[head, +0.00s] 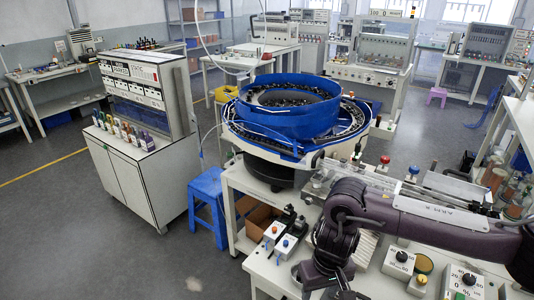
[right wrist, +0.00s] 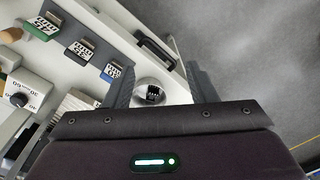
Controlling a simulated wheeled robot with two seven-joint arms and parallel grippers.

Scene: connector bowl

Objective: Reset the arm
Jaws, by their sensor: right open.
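My right arm (head: 410,215) comes in from the right in the head view and bends down over the front of the white workbench (head: 258,272). My right gripper (head: 327,293) is at the bottom edge there, partly cut off. In the right wrist view the two grey fingers of the right gripper (right wrist: 160,70) stand wide apart with nothing held between them. A round pale piece with a small black connector-like part (right wrist: 153,94) shows below, between the fingers; I cannot tell its height. My left gripper is not in view.
Two small switch boxes (head: 280,240) and dial boxes (head: 398,262) are near my arm. Small coloured holders (right wrist: 112,72) and a black handle (right wrist: 155,50) lie close to the fingers.

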